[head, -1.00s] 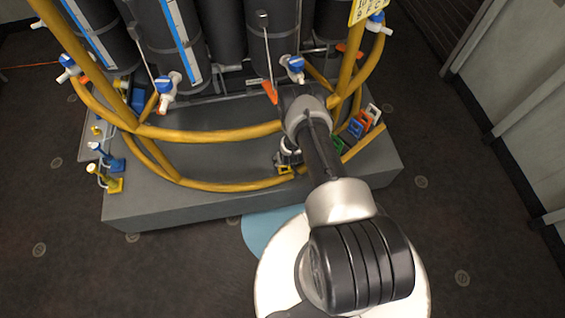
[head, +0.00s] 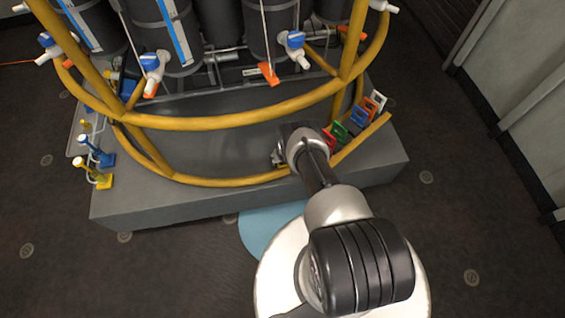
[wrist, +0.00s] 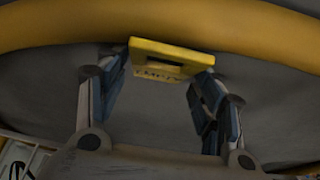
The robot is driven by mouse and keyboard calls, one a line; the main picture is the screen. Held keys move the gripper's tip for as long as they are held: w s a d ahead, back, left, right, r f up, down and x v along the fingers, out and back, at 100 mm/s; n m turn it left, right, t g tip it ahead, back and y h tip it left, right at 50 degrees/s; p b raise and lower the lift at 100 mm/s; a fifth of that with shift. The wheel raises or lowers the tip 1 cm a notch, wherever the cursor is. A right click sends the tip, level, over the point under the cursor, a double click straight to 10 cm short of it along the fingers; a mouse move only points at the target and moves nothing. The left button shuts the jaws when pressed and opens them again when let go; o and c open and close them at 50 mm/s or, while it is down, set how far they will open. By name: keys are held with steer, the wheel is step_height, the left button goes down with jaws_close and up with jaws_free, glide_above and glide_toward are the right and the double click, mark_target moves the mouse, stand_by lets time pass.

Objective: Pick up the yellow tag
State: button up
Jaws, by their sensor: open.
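The yellow tag (wrist: 165,48) shows in the wrist view as a flat piece with a dark slot and dark lettering on its lower face. It is at the fingertips of my gripper (wrist: 160,76), spanning the gap between them, in front of the yellow rail. The two fingers are apart; I cannot tell whether either touches the tag. In the head view my gripper (head: 278,156) is at the front rail of the grey plinth, mostly covered by my arm, and the tag is hidden there.
The curved yellow rail (head: 220,121) rings the grey plinth (head: 160,205). Coloured tags, including a green one (head: 339,131) and a white one (head: 380,101), stand right of my gripper. A yellow-based piece (head: 97,178) stands at the left. Dark cylinders (head: 215,25) stand behind.

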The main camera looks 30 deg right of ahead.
steer(key=shift+w+f, duration=0.2)
steer(key=shift+f, duration=0.25)
steer(key=shift+r, duration=0.1)
steer(key=shift+c, duration=0.4)
steer(key=c, duration=0.6)
steer(key=shift+c, duration=0.2)
